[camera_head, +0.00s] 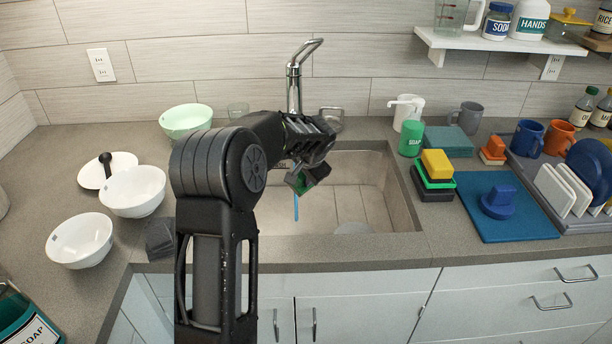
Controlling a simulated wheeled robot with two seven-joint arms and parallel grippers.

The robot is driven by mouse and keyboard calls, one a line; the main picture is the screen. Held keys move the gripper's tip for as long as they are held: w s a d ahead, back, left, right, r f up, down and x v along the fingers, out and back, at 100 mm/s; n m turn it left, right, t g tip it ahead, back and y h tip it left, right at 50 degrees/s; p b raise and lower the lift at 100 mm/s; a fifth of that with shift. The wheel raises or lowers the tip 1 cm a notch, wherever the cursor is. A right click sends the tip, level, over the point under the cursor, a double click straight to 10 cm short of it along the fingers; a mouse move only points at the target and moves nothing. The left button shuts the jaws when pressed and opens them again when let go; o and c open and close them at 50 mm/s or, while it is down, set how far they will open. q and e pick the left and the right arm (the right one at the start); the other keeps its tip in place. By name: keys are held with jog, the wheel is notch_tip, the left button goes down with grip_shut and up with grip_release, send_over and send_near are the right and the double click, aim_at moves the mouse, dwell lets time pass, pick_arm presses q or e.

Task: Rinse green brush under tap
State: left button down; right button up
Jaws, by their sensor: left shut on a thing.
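The tap (294,88) stands upright behind the sink (375,190); its lower part is hidden by my left arm. My right gripper is not in view.
White bowls (80,241) and a plate (122,165) sit left of the sink, with a pale green bowl (185,119) behind. A shelf (480,45) hangs above.

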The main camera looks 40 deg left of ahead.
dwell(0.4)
pick_arm(q)
jog(key=shift+s+d+f+b, duration=0.15)
jog(key=shift+s+d+b, duration=0.2)
jog(key=shift+d+b, duration=0.45)
jog(key=s+d+b, duration=0.2)
jog(key=d+b, duration=0.2)
jog(key=d, duration=0.1)
jog(key=shift+s+d, duration=0.35)
jog(key=shift+s, duration=0.05)
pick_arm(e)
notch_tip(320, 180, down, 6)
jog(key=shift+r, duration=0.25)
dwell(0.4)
pick_arm(q)
jog(key=s+d+r, duration=0.2)
jog(key=d+r, duration=0.2)
jog(key=shift+d+r, duration=0.15)
jog(key=shift+d, duration=0.1)
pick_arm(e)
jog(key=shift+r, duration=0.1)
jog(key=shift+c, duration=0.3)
